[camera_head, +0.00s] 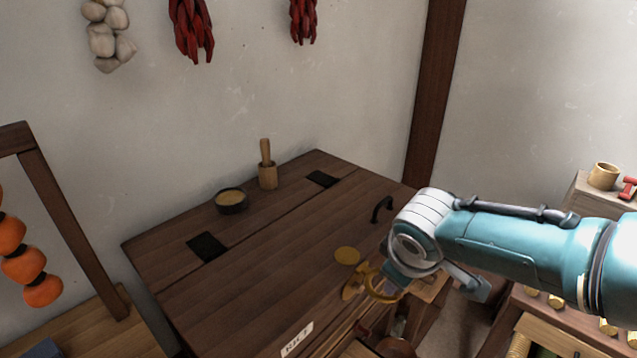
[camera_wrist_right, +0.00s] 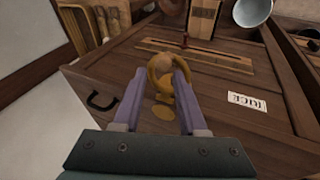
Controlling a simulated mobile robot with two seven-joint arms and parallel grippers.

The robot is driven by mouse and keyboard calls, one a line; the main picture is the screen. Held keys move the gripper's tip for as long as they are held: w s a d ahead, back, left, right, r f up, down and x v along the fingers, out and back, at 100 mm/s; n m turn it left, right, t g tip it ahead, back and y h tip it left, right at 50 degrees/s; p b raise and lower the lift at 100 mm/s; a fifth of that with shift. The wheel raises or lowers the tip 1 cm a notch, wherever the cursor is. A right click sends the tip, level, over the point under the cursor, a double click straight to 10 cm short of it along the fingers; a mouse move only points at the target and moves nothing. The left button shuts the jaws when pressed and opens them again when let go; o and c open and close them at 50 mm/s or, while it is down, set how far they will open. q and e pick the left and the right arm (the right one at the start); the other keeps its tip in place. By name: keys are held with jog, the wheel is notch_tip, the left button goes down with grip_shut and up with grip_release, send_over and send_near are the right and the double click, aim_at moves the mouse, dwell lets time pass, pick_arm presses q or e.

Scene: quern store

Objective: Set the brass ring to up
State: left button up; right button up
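In the right wrist view the ring (camera_wrist_right: 164,68) shows as an arch between my right fingertips (camera_wrist_right: 165,76), with the disc (camera_wrist_right: 162,112) nearer the wrist. The two fingers stand apart, one on each side of the ring. Whether they press on it cannot be told. In the head view my right arm comes in from the right and hides part of the chest. My left gripper is not in view.
A black handle (camera_head: 382,208) stands on the lid close to my right wrist. A dark bowl (camera_head: 231,200) and a mortar with pestle (camera_head: 267,175) sit at the back. A white label (camera_head: 297,339) is at the front. The lid's middle is clear.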

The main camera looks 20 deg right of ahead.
jog(key=shift+o, duration=0.8)
jog(key=shift+s+d+f, duration=0.1)
jog(key=shift+s+d, duration=0.05)
jog(key=shift+s, duration=0.05)
jog(key=shift+s, duration=0.1)
jog(key=p+v, duration=0.5)
jog(key=v, duration=0.5)
jog(key=shift+p, duration=0.3)
